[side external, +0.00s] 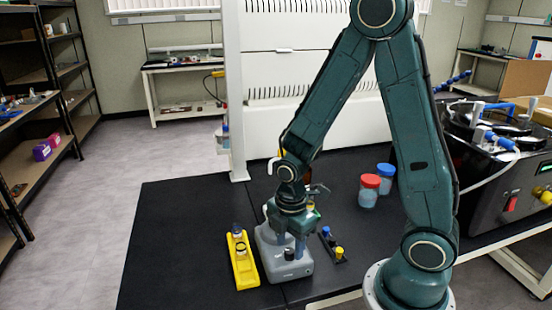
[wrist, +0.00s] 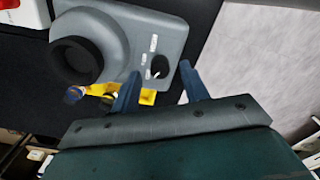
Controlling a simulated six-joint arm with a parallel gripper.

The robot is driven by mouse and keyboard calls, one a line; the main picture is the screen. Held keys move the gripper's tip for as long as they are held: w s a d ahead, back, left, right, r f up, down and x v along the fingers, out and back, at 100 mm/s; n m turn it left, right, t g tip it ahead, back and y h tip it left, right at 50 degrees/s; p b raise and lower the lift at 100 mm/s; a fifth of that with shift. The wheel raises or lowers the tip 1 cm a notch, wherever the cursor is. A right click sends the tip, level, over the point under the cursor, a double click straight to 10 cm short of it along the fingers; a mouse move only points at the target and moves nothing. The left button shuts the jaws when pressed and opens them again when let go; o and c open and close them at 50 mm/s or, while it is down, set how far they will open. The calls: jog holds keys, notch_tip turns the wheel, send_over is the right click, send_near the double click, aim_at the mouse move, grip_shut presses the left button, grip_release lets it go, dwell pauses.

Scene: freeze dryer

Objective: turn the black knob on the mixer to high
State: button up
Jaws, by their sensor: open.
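The grey mixer (side external: 292,270) stands on the black bench under my gripper, and its body also shows in the wrist view (wrist: 118,38). Its black knob (wrist: 160,66) sits on the front panel beside small white markings, which are too small to read. The mixer's round black cup (wrist: 75,60) is at the left in the wrist view. My gripper (wrist: 160,68) is open and points down, with its blue fingertips on either side of the knob. I cannot tell whether they touch it.
A yellow rack (side external: 247,275) with vials stands close left of the mixer. A small black rack (side external: 333,248) with capped vials is close right. A red-lidded jar (side external: 369,190) and a blue-lidded jar (side external: 386,178) stand behind. The bench's left part is clear.

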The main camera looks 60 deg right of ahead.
jog(key=shift+f, duration=0.9)
jog(key=shift+c, duration=0.3)
grip_shut()
